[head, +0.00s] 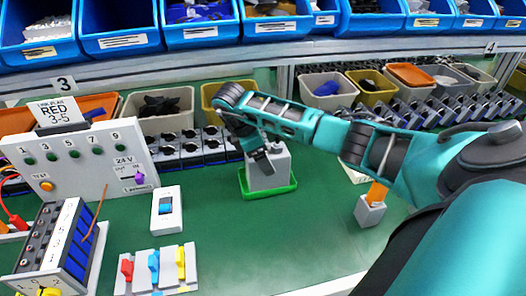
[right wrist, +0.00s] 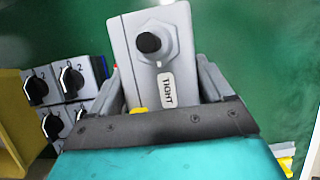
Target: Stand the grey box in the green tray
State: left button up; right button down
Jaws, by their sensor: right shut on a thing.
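The grey box (head: 268,174) is upright over the green tray (head: 270,193) in the middle of the bench, its lower end inside the rim outline. I cannot tell whether its base touches the tray floor. My right gripper (head: 262,157) comes down on the box from above and is shut on it. In the right wrist view the grey box (right wrist: 181,38) sits between the fingers, showing a black knob on a hex nut and a white label. The tray is not discernible in that view. My left gripper is not in view.
A white switch box (head: 167,222) and a plate with coloured levers (head: 155,272) lie left of the tray. A numbered panel (head: 75,170) stands further left. Rows of black-knobbed switches (head: 190,152) and bins are behind. A small grey block with an orange top (head: 370,212) stands right.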

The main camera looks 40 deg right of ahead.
grip_release()
jog(key=shift+w+r, duration=0.1)
jog(key=shift+r, duration=0.4)
jog(key=v, duration=1.1)
jog(key=shift+r+p, duration=0.3)
jog(key=shift+p, duration=0.1)
jog(key=shift+a+f, duration=0.1)
jog(key=shift+a, duration=0.1)
